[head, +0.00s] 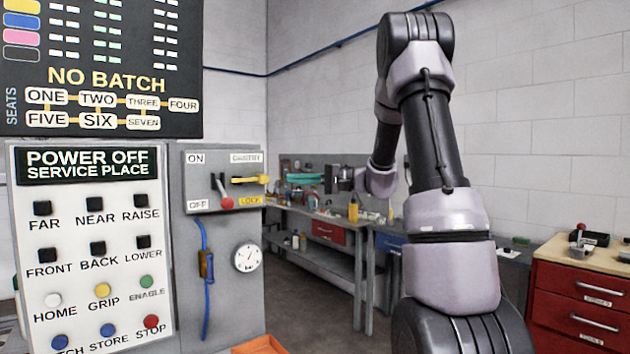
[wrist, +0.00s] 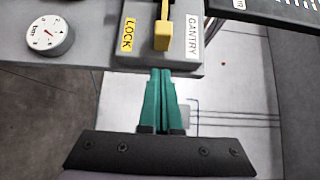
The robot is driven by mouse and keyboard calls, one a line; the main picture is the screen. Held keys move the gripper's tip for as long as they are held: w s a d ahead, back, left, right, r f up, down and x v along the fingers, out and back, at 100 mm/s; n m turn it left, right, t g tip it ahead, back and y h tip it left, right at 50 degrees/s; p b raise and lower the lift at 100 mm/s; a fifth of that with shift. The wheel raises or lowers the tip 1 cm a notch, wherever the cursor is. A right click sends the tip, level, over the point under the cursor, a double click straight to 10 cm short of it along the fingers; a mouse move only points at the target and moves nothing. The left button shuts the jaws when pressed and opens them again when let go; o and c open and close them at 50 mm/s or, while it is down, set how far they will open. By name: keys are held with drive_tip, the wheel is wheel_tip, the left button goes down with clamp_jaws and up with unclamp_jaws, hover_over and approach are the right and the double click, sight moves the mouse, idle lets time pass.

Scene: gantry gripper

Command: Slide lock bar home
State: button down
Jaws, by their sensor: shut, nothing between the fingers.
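The yellow lock bar (head: 249,180) is on the grey switch box (head: 205,230), between the GANTRY label above and the yellow LOCK label (head: 250,201) below. It also shows in the wrist view (wrist: 163,38), between LOCK and GANTRY, its wide end towards the box's near edge. My gripper (head: 290,178) is to the right of the bar in the head view. In the wrist view its teal fingers (wrist: 160,73) are shut with nothing between them, pointing at the box edge just below the bar's end. I cannot tell whether they touch the box.
A red-tipped lever (head: 222,187) stands left of the bar, between ON and OFF. A POWER OFF button panel (head: 88,190) is at the left. Workbenches (head: 330,240) stand behind; open floor lies between.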

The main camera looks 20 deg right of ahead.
sight(266, 181)
drive_tip(key=shift+s+a, duration=0.25)
drive_tip(key=shift+a, duration=0.9)
drive_tip(key=shift+s+a, duration=0.25)
drive_tip(key=shift+a, duration=0.85)
drive_tip(key=shift+s+a, duration=0.25)
drive_tip(key=shift+a, duration=0.5)
drive_tip(key=shift+s+a, duration=0.25)
drive_tip(key=shift+a, duration=0.5)
drive_tip(key=shift+s+a, duration=0.25)
drive_tip(key=shift+a, duration=0.5)
